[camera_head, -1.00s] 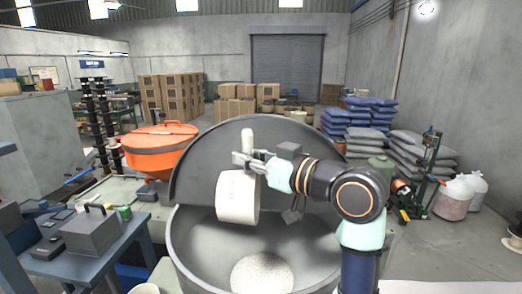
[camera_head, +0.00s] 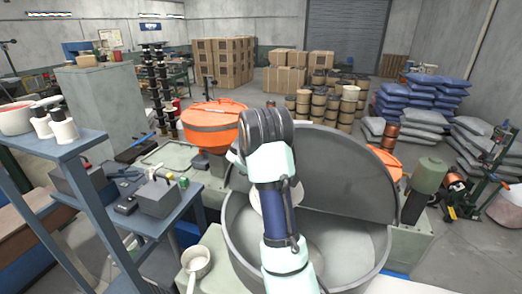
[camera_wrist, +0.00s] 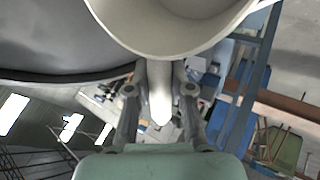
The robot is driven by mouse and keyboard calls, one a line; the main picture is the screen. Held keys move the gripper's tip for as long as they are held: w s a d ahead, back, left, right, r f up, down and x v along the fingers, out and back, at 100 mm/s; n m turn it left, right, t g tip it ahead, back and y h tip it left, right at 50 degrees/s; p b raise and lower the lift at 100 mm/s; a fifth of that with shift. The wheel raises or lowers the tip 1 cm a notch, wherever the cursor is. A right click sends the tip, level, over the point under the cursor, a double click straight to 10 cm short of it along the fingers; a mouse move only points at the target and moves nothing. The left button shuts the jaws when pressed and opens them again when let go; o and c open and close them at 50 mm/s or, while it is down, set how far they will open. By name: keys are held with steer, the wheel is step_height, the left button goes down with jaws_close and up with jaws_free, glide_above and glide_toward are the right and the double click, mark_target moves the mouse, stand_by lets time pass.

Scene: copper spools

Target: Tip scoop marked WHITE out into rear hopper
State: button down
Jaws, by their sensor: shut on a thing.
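My gripper (camera_wrist: 160,92) is shut on the upright pale handle of a white scoop (camera_wrist: 165,38), seen in the wrist view. The visible inside of its bowl is pale and bare. In the head view, my arm hides my gripper and most of the scoop; a pale edge (camera_head: 258,203) shows beside it, over a large round grey hopper (camera_head: 378,240) with its grey lid (camera_head: 345,165) raised. No WHITE marking is readable. The hopper floor is partly hidden by my arm. I cannot tell which hopper counts as the rear one.
An orange-lidded vessel (camera_head: 214,122) stands behind, to the left. A pale pot with a handle (camera_head: 196,262) sits at the front left of the hopper.

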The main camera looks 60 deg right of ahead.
step_height(320, 180, down, 6)
steer(key=n+g+h, duration=0.1)
steer(key=n+g, duration=0.1)
steer(key=g, duration=0.3)
steer(key=shift+w+a+r, duration=0.1)
steer(key=shift+w+r, duration=0.1)
steer(key=shift+r, duration=1)
steer(key=shift+w+r, duration=0.2)
steer(key=shift+r, duration=1)
